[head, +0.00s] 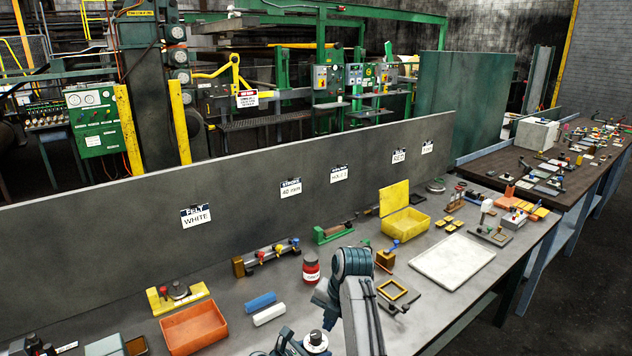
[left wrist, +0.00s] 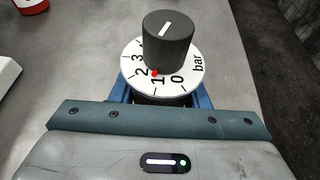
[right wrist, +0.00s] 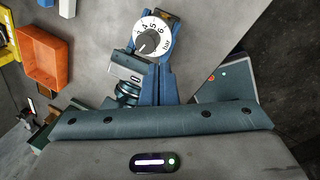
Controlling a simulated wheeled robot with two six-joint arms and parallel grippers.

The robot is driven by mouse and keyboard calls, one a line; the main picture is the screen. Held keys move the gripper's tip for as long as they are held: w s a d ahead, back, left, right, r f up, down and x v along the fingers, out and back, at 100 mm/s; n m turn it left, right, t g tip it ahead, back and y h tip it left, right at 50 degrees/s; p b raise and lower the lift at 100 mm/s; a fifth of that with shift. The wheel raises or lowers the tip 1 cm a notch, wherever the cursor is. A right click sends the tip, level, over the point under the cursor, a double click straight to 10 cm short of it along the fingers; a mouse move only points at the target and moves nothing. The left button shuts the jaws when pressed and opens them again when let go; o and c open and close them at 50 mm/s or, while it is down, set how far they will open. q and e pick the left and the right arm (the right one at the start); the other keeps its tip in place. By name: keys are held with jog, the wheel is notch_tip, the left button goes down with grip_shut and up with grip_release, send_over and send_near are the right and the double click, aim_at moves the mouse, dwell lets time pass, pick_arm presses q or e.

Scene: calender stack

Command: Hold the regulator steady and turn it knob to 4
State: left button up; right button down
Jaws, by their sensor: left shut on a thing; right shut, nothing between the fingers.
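The regulator shows in the left wrist view as a round white dial marked 0 to 3 and "bar", with a black knob (left wrist: 168,40) on top. A red dot sits on the dial (left wrist: 195,80) near the 1. My left gripper (left wrist: 160,92) is shut on the regulator, a blue finger on either side below the dial. In the right wrist view the dial (right wrist: 163,28) and knob (right wrist: 147,41) lie just beyond my right gripper (right wrist: 155,75), which is shut and empty. Whether it touches the knob is unclear. In the head view the regulator (head: 316,342) is at the bottom edge.
An orange bin (head: 195,328), a blue block (head: 260,302), a white block (head: 269,315) and a red jar (head: 311,269) stand nearby on the grey bench. A yellow box (head: 405,222) and white board (head: 453,262) lie to the right. Bare bench surrounds the blocks.

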aim_at(316, 337)
jog(key=shift+w+d+f, duration=0.1)
jog(key=shift+w+f, duration=0.3)
jog(key=shift+f, duration=0.6)
jog(key=shift+w+f, duration=0.4)
jog(key=shift+f, duration=0.6)
jog(key=shift+w+d+f, duration=0.1)
jog(key=shift+w+f, duration=0.3)
jog(key=shift+f, duration=0.6)
jog(key=shift+a, duration=0.4)
